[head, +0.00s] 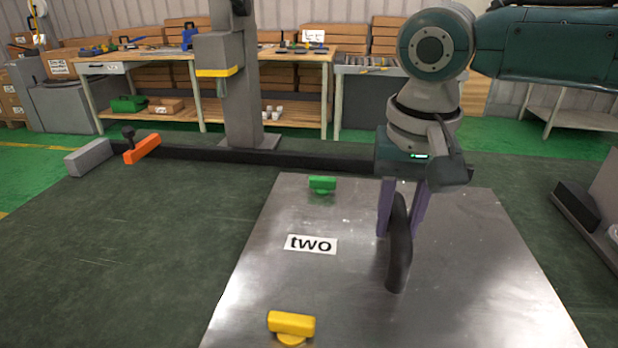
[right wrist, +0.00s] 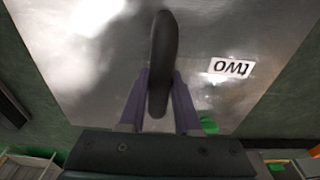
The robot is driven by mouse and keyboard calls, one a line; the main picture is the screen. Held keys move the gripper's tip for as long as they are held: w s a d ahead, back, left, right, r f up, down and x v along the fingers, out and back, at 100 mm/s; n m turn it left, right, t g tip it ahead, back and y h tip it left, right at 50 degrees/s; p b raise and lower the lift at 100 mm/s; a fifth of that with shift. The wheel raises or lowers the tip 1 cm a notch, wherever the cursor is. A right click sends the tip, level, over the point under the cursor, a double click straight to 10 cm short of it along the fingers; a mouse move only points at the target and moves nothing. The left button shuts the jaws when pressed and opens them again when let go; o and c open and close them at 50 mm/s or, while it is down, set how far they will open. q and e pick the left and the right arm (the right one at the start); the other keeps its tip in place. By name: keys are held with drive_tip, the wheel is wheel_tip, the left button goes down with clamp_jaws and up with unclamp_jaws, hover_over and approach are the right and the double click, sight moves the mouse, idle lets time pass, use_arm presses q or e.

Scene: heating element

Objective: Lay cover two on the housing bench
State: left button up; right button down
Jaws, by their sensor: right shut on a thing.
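Cover two (head: 330,290) is a large flat grey metal plate with a white label reading "two" in the head view; it fills much of the right wrist view (right wrist: 235,35). A dark curved handle (head: 400,265) stands up from the plate, right of the label. My right gripper (head: 398,228) points down and is shut on this handle, with its purple fingers on either side. The handle also shows between the fingers in the right wrist view (right wrist: 163,55). I cannot tell how far the plate is above the floor. My left gripper is out of view. No housing bench is clearly identifiable.
A grey column (head: 238,100) and wooden workbench (head: 180,58) stand behind. The left floor is clear.

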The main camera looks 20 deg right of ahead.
drive_tip(key=shift+w+r, duration=0.1)
drive_tip(key=c, duration=1.1)
unclamp_jaws()
drive_tip(key=o, duration=0.5)
